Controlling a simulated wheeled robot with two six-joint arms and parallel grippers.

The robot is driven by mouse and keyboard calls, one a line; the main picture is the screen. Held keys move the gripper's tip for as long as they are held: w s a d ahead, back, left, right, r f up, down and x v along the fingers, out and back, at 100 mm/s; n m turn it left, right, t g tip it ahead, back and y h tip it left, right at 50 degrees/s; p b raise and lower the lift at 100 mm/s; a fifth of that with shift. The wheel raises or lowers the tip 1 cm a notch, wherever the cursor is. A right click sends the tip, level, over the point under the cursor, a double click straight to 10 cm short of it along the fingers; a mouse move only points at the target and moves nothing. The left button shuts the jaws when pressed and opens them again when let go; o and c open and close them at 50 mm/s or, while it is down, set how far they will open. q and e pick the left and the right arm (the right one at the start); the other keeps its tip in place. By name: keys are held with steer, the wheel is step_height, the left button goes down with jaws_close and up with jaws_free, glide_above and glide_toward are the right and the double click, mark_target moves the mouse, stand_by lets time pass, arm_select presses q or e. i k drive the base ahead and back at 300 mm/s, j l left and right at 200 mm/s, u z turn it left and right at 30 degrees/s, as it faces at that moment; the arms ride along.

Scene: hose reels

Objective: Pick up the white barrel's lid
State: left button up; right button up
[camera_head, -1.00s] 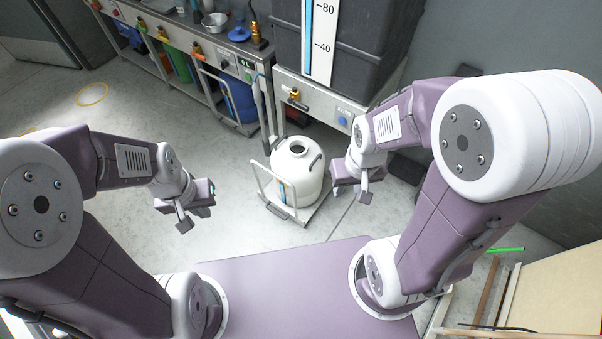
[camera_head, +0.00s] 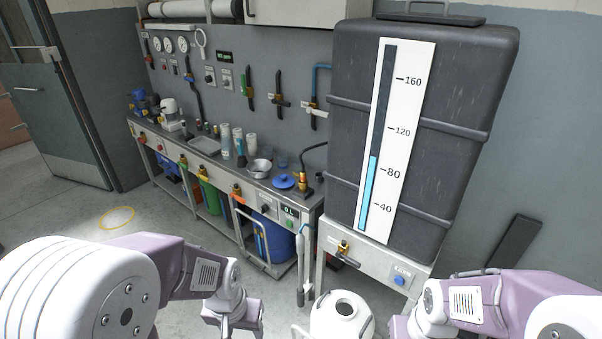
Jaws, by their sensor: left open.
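The white barrel (camera_head: 342,317) stands on the floor at the bottom of the view, cut off by the lower edge. Its top opening is dark and uncovered. A round blue lid with a knob (camera_head: 284,182) lies on the metal bench, near the bench's right end. My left gripper (camera_head: 232,326) is open and empty at the bottom, left of the barrel and well below the bench top. My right gripper (camera_head: 399,328) shows only in part, right of the barrel, and its fingers are cut off.
The metal bench (camera_head: 222,172) carries a steel pot (camera_head: 260,168), bottles and a brass fitting (camera_head: 304,182) close to the blue lid. A tall dark tank (camera_head: 455,130) with a level scale stands to the right. Open floor lies at the left.

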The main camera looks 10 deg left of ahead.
mark_target(282, 181)
steer(key=i+j+z, duration=0.25)
steer(key=j, duration=0.2)
steer(key=i+j+z, duration=0.3)
steer(key=j, duration=0.2)
steer(key=j+z, duration=0.25)
steer(key=j, duration=0.25)
steer(key=i+j+z, duration=0.1)
steer(key=j+z, duration=0.15)
steer(key=j, duration=0.3)
steer(key=j+z, duration=0.3)
steer(key=j, duration=0.3)
steer(key=i+j+z, duration=0.15)
steer(key=j, duration=0.15)
steer(key=i+j+z, duration=0.35)
steer(key=j, duration=0.25)
steer(key=j+z, duration=0.2)
steer(key=j, duration=0.15)
steer(key=i, duration=0.05)
